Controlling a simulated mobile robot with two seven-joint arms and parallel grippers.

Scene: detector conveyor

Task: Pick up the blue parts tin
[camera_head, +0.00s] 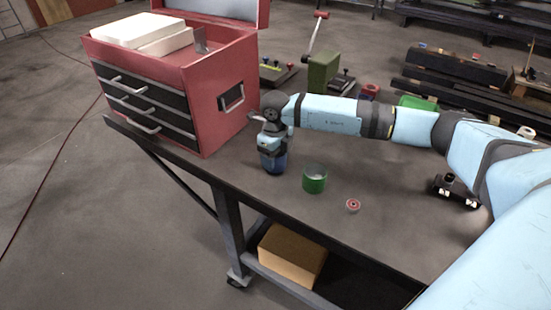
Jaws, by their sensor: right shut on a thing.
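The blue parts tin (273,164) stands on the dark workbench (330,236), close to the right side of the red tool chest. My right gripper (270,146) is over the tin from above and is shut on it; the fingers cover its upper part. The tin looks upright, and I cannot tell whether its base touches the bench. My left gripper is not in view.
The red tool chest (225,95) blocks the left. A small dark device (456,190) lies at the right. The bench's front edge is near.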

